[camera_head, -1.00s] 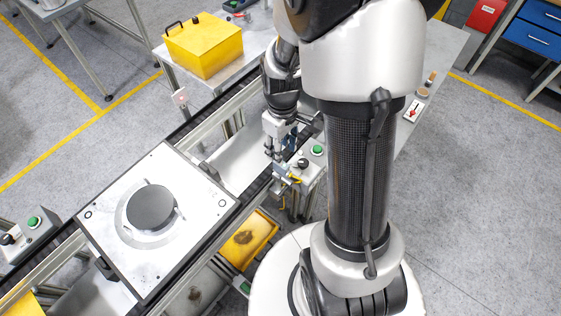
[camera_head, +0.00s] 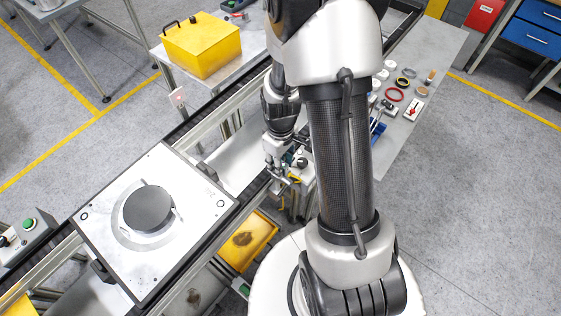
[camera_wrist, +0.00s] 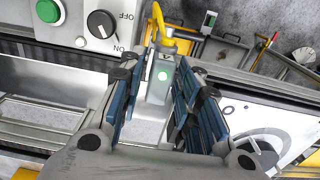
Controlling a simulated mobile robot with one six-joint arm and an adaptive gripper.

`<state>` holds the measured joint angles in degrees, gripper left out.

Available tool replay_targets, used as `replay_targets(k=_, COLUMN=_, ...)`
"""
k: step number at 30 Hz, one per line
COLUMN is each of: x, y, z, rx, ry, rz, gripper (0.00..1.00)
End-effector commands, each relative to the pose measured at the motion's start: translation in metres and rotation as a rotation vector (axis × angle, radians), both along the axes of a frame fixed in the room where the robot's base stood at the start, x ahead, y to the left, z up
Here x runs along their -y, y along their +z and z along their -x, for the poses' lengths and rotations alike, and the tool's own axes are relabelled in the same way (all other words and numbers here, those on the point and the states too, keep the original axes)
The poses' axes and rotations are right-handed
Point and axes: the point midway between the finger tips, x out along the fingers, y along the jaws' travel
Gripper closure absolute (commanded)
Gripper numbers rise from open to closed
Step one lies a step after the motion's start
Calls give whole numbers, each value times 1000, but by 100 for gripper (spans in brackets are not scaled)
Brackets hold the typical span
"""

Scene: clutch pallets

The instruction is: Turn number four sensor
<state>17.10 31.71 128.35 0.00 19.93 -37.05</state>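The sensor (camera_wrist: 160,76) is a grey block with a lit green spot, a small label that seems to read 4, and a yellow cable at its top. It stands at the far side of the conveyor rail in the wrist view. My gripper (camera_wrist: 157,88) is open, with one blue-padded finger on each side of the sensor. Gaps show between the pads and the sensor, though contact near the tips is hard to judge. In the head view my gripper (camera_head: 276,172) is small, beside the conveyor, and the sensor is hard to make out.
A control box with a green button (camera_wrist: 48,12) and a black ON/OFF knob (camera_wrist: 102,23) is close to the left finger. A pallet (camera_head: 97,213) with a dark disc (camera_head: 149,208) sits on the conveyor. A yellow box (camera_head: 203,45) stands on a table behind.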

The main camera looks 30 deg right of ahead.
Motion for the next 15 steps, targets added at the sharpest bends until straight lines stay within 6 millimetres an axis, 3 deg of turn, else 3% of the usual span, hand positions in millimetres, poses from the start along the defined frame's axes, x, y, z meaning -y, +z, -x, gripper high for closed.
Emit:
replay_targets(k=12, x=0, y=0, z=0, rx=0, ry=0, rz=0, gripper=100)
replay_targets(k=15, x=0, y=0, z=0, rx=0, ry=0, rz=0, gripper=100)
